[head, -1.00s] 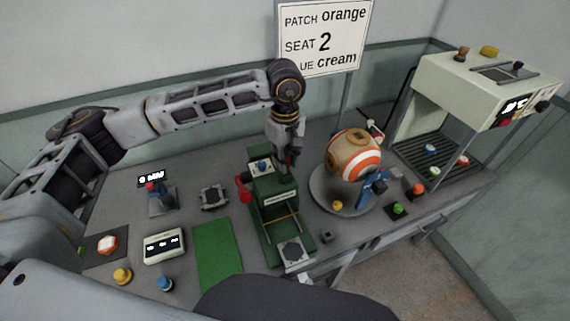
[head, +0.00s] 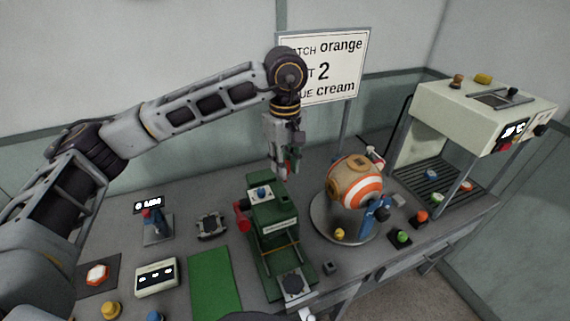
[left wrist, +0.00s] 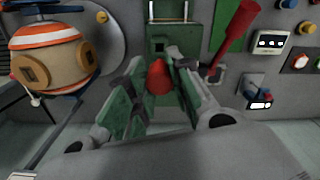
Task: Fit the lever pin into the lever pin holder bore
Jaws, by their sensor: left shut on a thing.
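My left gripper (head: 285,172) points down and is shut on a small part, which I take for the lever pin (left wrist: 157,78). Its red end shows between the green-padded fingers in the left wrist view, and the fingers hide the rest. The gripper is raised above and behind the green press (head: 268,222). The press has a red lever knob (head: 241,209) on its left side and a blue piece (head: 261,192) on top. In the left wrist view the red handle (left wrist: 236,38) stands beside the fingers, and a dark square opening (left wrist: 158,45) shows in the press. I cannot tell which opening is the holder bore.
A striped ball (head: 355,182) sits on a round turntable right of the press. A cream machine (head: 470,95) stands further right. A green mat (head: 214,280), a box with a display (head: 156,277) and a small stand (head: 157,225) are to the left. A sign stands behind.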

